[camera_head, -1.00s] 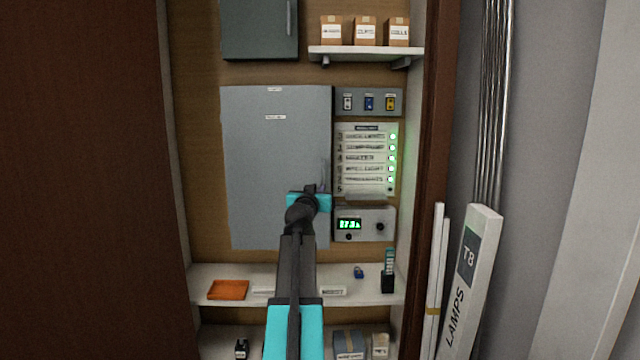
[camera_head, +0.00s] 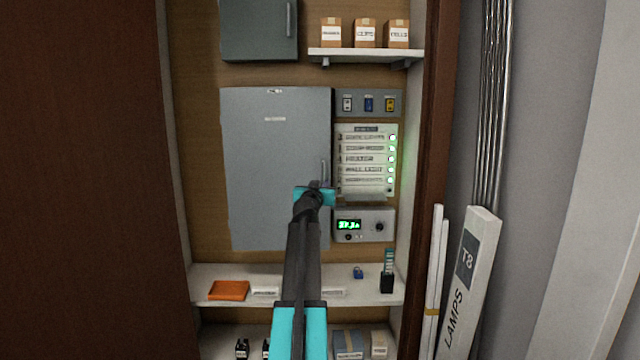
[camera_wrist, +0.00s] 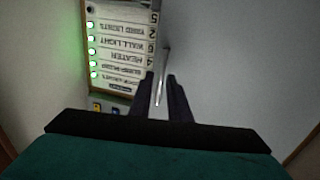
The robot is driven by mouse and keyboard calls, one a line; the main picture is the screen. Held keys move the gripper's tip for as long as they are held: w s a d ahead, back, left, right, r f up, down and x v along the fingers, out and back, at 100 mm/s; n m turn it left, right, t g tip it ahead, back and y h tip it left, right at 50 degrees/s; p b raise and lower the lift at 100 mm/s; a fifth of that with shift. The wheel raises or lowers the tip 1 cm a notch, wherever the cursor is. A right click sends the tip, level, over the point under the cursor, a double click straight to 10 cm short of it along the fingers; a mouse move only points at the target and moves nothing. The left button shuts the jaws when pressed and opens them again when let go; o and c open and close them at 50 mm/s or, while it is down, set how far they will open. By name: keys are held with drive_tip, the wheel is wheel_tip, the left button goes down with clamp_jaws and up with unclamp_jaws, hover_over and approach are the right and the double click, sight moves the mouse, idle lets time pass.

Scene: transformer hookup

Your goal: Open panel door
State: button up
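The grey panel door (camera_head: 270,165) is shut flat on the cabinet's back wall. Its slim vertical handle (camera_head: 324,170) is near the door's right edge. My gripper (camera_head: 318,184) is in front of the door at the handle's lower end. In the wrist view, which looks upside down, the two dark fingers of my gripper (camera_wrist: 161,80) are apart. The pale handle (camera_wrist: 162,75) shows in the gap between them, with no clear contact on either side. My wrist hides the door's lower right part in the head view.
A labelled breaker list with green lights (camera_head: 365,160) is just right of the door, and a display box (camera_head: 363,224) is below it. A shelf (camera_head: 205,284) under the door holds an orange tray (camera_head: 229,290). A lamp box (camera_head: 468,275) leans at the right.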

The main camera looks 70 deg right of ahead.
drive_tip(key=shift+w+d+p, duration=0.15)
drive_tip(key=shift+d+p, duration=0.1)
drive_tip(key=shift+d, duration=0.75)
drive_tip(key=shift+w+d+p, duration=0.2)
drive_tip(key=shift+d, duration=0.85)
drive_tip(key=shift+w+d+p, duration=0.15)
drive_tip(key=shift+d+p, duration=0.1)
drive_tip(key=shift+d, duration=0.75)
